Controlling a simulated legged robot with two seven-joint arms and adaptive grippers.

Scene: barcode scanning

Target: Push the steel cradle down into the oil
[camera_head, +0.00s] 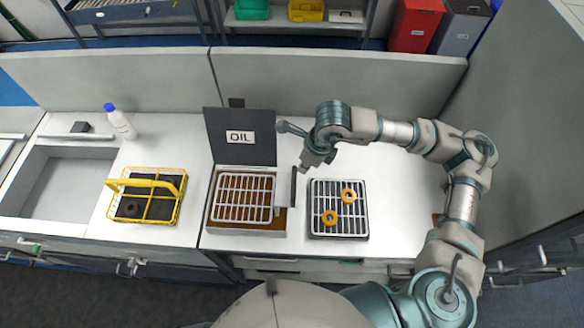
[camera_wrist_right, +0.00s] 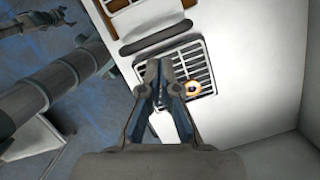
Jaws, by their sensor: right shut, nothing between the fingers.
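The steel cradle (camera_head: 242,197) is a pale wire grid in the oil vat (camera_head: 245,231) at the middle of the counter. Brown oil (camera_head: 262,222) shows through and beside the grid; its exact depth is unclear. My right gripper (camera_head: 302,169) is shut and empty, close to the handle's top; contact cannot be told. Its closed fingers also show in the right wrist view (camera_wrist_right: 160,68). My left gripper is not in the head view.
A wire rack (camera_head: 328,202) with two orange rings (camera_head: 348,196) stands right of the vat. The OIL lid (camera_head: 240,137) stands open behind. A yellow basket (camera_head: 147,195) with a dark ring, a white bottle (camera_head: 120,122) and a sink (camera_head: 65,185) are left.

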